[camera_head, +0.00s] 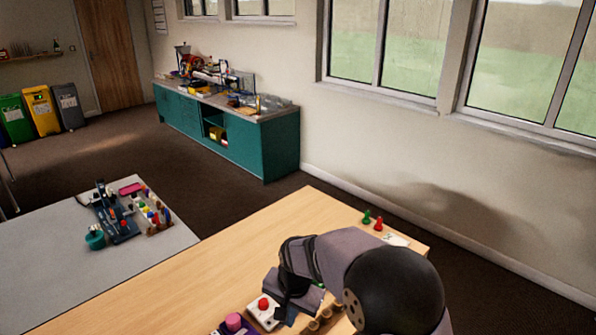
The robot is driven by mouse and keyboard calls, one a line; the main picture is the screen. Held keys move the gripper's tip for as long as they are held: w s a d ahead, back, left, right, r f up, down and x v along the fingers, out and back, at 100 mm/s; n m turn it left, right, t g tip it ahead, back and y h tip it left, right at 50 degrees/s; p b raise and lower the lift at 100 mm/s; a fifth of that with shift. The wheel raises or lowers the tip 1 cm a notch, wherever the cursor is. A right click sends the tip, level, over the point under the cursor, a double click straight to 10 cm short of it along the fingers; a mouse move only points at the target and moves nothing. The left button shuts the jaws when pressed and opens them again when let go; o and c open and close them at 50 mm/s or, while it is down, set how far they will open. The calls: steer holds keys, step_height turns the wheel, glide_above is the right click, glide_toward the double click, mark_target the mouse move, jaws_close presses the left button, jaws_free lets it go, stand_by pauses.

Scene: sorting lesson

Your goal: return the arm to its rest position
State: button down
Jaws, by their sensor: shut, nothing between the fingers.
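My arm reaches in from the bottom right of the head view, over the wooden table (185,275). A large black joint and a grey link show, and the arm bends down at its left end. My gripper (286,298) is low over the table at that end, dark and partly hidden by my own arm. It is shut with nothing held. Just left of it is a white block with a red knob (263,304). Whether the gripper touches anything there I cannot tell.
A purple-topped piece (234,322) and several wooden cylinders (313,326) stand near my gripper. A green pawn (367,216) and a red pawn (379,224) stand at the table's far right. The table's left part is clear. A grey table (60,250) with equipment stands left.

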steer(key=s+d+r+n+g+h, duration=0.1)
steer(key=s+d+n, duration=0.4)
steer(key=s+d, duration=1.2)
steer(key=s+r, duration=0.1)
steer(key=s, duration=0.3)
steer(key=shift+g, duration=0.4)
steer(key=shift+d, duration=0.1)
